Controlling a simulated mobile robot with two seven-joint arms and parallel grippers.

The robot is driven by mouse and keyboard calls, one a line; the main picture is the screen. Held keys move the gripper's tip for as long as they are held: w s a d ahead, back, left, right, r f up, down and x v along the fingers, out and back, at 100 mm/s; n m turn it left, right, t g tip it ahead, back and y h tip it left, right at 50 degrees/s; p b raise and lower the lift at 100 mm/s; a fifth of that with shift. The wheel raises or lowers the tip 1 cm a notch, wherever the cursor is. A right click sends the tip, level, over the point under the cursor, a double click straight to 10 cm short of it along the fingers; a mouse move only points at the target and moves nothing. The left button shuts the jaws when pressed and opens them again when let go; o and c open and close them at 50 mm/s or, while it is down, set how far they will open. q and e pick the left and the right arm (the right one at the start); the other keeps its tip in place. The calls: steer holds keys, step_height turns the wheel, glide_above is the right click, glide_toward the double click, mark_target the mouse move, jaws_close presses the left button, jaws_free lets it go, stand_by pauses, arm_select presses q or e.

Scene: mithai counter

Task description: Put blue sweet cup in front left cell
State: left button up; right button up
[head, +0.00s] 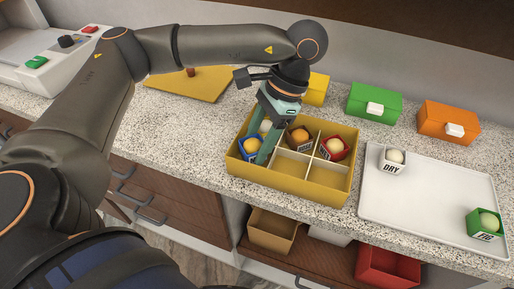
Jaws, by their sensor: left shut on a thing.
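The blue sweet cup (250,149) holds an orange-yellow sweet. It is at the front left cell of the yellow divided box (305,187). My left gripper (258,146) reaches down from above, with its teal fingers shut on the blue cup. One finger hides part of the cup's right side. I cannot tell whether the cup touches the cell floor. My right gripper is not in view.
The box's back row holds a pale sweet (265,126), an orange-brown cup (299,136) and a red cup (332,149). Front middle and front right cells are empty. A white tray (430,212) at right holds a white cup (392,161) and a green cup (486,223). Closed boxes stand behind.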

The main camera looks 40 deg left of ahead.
mark_target(262, 141)
arm_select(q)
steer(key=shift+f, duration=1.1)
steer(key=shift+f, duration=0.25)
steer(key=o, duration=1.1)
steer(key=shift+r, duration=0.1)
steer(key=shift+r, duration=0.15)
steer(key=shift+p+v, duration=0.4)
steer(key=shift+v, duration=3.4)
steer(key=shift+a, duration=0.1)
